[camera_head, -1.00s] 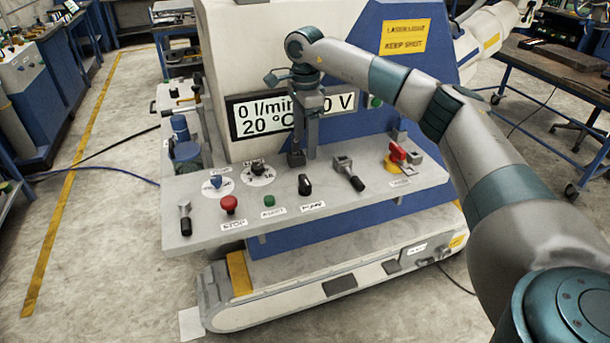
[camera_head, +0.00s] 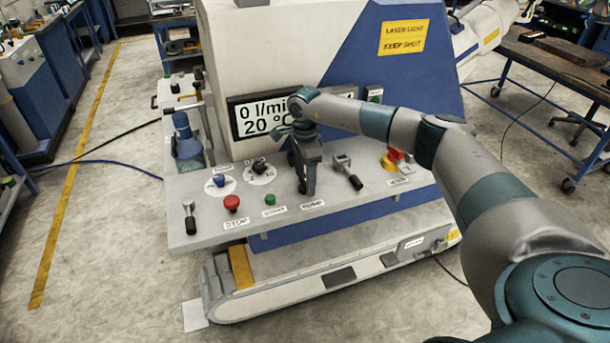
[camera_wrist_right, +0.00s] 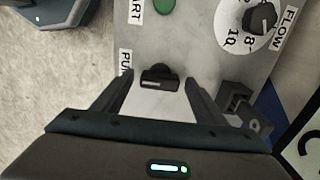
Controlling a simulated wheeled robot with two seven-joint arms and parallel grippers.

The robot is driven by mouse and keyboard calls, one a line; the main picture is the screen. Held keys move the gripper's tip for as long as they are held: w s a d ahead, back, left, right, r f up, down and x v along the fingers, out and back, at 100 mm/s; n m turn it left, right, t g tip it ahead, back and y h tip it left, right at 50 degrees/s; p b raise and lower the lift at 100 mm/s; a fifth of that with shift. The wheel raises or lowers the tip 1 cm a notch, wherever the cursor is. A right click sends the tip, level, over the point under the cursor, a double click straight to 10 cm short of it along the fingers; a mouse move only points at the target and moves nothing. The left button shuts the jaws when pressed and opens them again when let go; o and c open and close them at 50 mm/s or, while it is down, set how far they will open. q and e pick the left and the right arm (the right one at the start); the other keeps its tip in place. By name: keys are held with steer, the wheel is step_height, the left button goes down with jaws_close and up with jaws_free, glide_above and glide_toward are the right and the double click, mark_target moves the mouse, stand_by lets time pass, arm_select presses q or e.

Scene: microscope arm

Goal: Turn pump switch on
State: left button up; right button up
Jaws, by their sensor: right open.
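The pump switch (camera_wrist_right: 159,77) is a small black rotary knob on the grey control panel (camera_head: 265,215), beside its partly hidden PUMP label. In the head view, my right gripper covers it, and the label (camera_head: 312,203) shows just in front. My right gripper (camera_head: 306,188) points down at the panel. In the right wrist view, my gripper (camera_wrist_right: 157,84) is open, one finger on each side of the knob, with gaps between. I cannot tell how far its tips are above the panel. My left gripper is not in view.
A red stop button (camera_head: 232,203), a green start button (camera_head: 269,199) and a flow dial (camera_head: 258,167) lie left of the gripper. A black-handled lever (camera_head: 347,172) and a red-yellow switch (camera_head: 393,158) lie right. The display (camera_head: 262,115) stands behind.

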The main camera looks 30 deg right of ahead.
steer(key=c, duration=1.1)
steer(key=shift+o, duration=0.2)
